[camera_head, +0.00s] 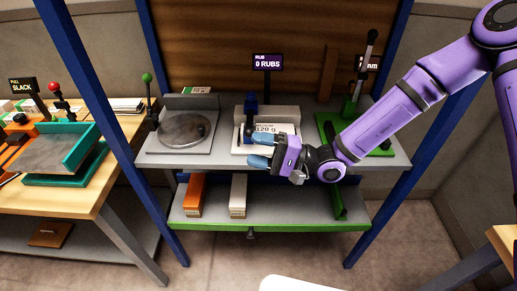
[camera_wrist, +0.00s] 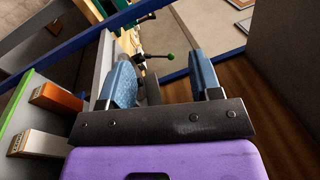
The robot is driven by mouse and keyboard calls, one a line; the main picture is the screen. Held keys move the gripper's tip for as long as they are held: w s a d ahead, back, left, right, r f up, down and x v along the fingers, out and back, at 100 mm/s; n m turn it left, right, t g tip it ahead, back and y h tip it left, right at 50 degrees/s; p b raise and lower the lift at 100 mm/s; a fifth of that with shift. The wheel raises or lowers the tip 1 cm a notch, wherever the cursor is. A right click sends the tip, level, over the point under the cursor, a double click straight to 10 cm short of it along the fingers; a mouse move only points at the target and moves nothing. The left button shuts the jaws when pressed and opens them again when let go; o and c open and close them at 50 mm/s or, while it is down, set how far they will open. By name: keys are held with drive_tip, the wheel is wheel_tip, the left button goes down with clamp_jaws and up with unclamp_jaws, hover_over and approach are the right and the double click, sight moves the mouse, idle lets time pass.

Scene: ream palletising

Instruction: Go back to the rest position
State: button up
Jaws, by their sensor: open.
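My gripper (camera_head: 262,151) is at the end of my purple arm, which reaches in from the right in the head view. It is in front of the middle station of the grey bench shelf (camera_head: 222,150). Its two blue fingers are spread, and they also show in the wrist view (camera_wrist: 165,88) with nothing held between them. The fingers partly cover a white block labelled "120 g" (camera_head: 272,129) in the head view. Whether a finger touches the block I cannot tell.
A round plate (camera_head: 185,130) with a green-knobbed lever stands left; a green lever press (camera_head: 350,112) stands right. A "0 RUBS" display (camera_head: 267,61) rises behind. Orange (camera_head: 194,195) and white (camera_head: 238,195) packs lie on the lower shelf. Blue posts (camera_head: 385,130) flank the bench.

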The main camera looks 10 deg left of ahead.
drive_tip(key=s+d+r+t+h, duration=0.3)
drive_tip(key=d+r+h, duration=0.3)
drive_tip(key=d, duration=0.8)
drive_tip(key=s+d+r+t+h, duration=0.3)
drive_tip(key=s+d+r+h, duration=0.3)
drive_tip(key=d+r, duration=0.5)
drive_tip(key=s+d+r+t+h, duration=0.3)
drive_tip(key=s+d+r+h, duration=0.2)
drive_tip(key=d, duration=1.2)
wheel_tip(320, 180, up, 4)
drive_tip(key=h, duration=0.2)
drive_tip(key=shift+s+d+f+h, duration=0.25)
drive_tip(key=shift+d+h, duration=0.05)
drive_tip(key=shift+h, duration=0.1)
